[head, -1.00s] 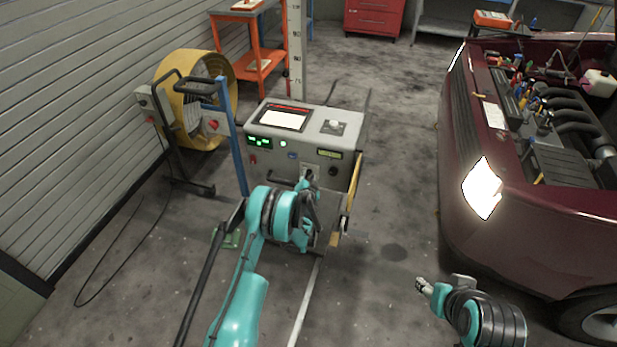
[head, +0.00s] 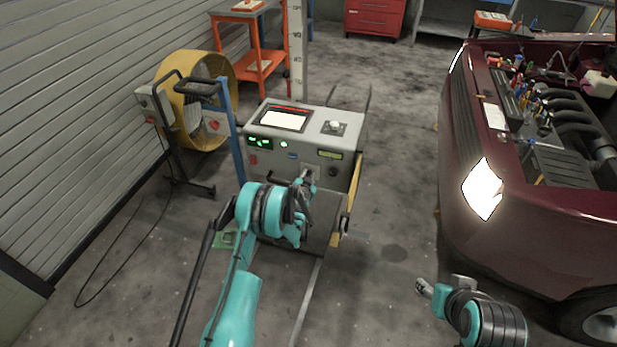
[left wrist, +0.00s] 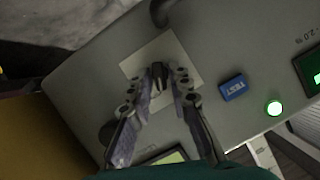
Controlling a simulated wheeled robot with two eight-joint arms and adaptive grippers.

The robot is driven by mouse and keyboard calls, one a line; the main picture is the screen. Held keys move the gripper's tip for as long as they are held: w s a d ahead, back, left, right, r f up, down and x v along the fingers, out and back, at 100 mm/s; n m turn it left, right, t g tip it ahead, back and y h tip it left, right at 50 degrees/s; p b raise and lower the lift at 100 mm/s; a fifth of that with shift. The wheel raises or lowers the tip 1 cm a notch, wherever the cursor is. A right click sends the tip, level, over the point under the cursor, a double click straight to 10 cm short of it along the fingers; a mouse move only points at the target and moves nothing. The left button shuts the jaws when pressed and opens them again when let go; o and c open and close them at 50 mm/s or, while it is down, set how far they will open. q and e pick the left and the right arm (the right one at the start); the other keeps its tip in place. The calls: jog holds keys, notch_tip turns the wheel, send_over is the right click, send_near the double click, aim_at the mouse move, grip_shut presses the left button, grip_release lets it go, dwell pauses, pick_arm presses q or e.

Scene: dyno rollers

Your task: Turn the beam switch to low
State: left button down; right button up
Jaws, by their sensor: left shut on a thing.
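The beam switch (left wrist: 159,79) is a small dark knob on a pale square plate (left wrist: 140,61) on the front of the grey console (head: 349,143). My left gripper (left wrist: 167,80) is shut on the knob, one finger on each side, in the left wrist view. In the head view my left gripper (head: 307,178) is at the console front, and the arm hides most of the switch. No position markings on the plate are readable. My right gripper (head: 424,287) hangs over the floor near the car, away from the console; its jaws are too small to judge.
A blue TEST button (left wrist: 234,87) and a lit green button (left wrist: 274,108) sit beside the switch. A maroon car (head: 540,210) with its hood up and headlight lit stands at the right. The floor between console and car is clear.

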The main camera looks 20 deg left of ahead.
pick_arm(q)
jog(key=n+h, duration=0.4)
jog(key=n, duration=0.1)
jog(key=a+n+h, duration=0.1)
jog(key=n, duration=0.2)
jog(key=shift+h, duration=0.4)
dwell(0.5)
jog(key=c, duration=1.6)
grip_release()
jog(key=shift+w+f, duration=0.1)
jog(key=v, duration=1.2)
jog(key=shift+f, duration=0.2)
